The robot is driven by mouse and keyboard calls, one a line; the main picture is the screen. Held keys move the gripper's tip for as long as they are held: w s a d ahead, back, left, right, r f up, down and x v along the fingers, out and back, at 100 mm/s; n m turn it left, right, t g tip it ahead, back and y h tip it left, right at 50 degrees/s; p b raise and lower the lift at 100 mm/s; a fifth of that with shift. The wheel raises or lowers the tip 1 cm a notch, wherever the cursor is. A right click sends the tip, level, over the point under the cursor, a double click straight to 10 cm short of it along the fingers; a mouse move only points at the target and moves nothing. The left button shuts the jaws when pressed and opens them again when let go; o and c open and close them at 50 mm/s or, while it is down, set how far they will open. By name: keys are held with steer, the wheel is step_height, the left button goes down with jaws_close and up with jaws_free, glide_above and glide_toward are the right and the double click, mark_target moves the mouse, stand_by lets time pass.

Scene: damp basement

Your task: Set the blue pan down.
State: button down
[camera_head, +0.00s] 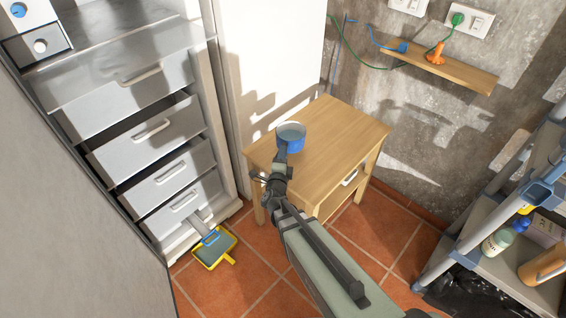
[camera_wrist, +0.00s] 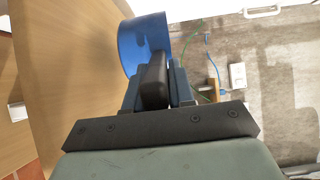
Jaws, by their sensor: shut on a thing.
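The blue pan (camera_head: 291,144) is small and round, with its open top facing up, over the far left part of the wooden table (camera_head: 335,140). The pan's blue wall (camera_wrist: 143,40) also shows in the wrist view, just beyond the dark fingers (camera_wrist: 160,78).
An open freezer with drawers (camera_head: 150,130) stands at the left. A dustpan (camera_head: 214,248) lies on the tiled floor. A wall shelf (camera_head: 440,68) with cables is behind the table, and a grey rack (camera_head: 500,250) with bottles is at the right. The tabletop's right part is clear.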

steer(key=shift+f, duration=2.05)
steer(key=c, duration=1)
jaws_free()
steer(key=shift+o, duration=0.2)
steer(key=shift+s, duration=0.1)
steer(key=s+a, duration=0.2)
steer(key=s, duration=0.9)
steer(key=shift+s, duration=0.35)
